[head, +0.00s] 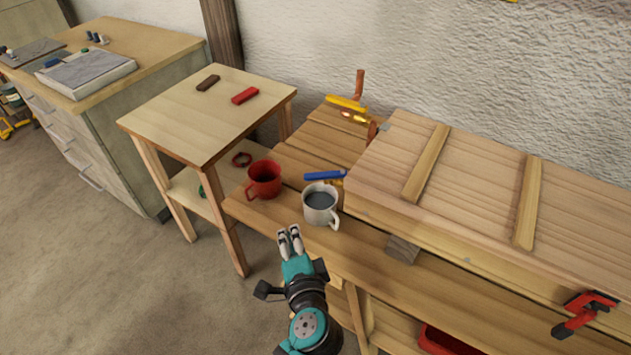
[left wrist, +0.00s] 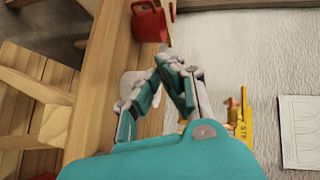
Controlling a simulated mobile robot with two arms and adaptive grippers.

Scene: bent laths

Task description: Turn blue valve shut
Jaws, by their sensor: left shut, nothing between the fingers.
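The blue valve handle (head: 325,175) lies roughly level on the wooden bench, just behind the grey mug, with a small yellowish part under its right end. My left gripper (head: 290,235) is shut and empty, at the bench's front edge, in front of the grey mug and apart from the handle. In the left wrist view its fingertips (left wrist: 171,64) meet. I cannot make out the blue handle in that view. My right gripper is not in view.
A grey mug (head: 321,207) with dark liquid stands between my left gripper and the blue handle. A red mug (head: 264,180) stands to its left. A long wooden box (head: 480,180) fills the bench's right side. A yellow handle (head: 346,103) lies farther back by a copper-coloured upright.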

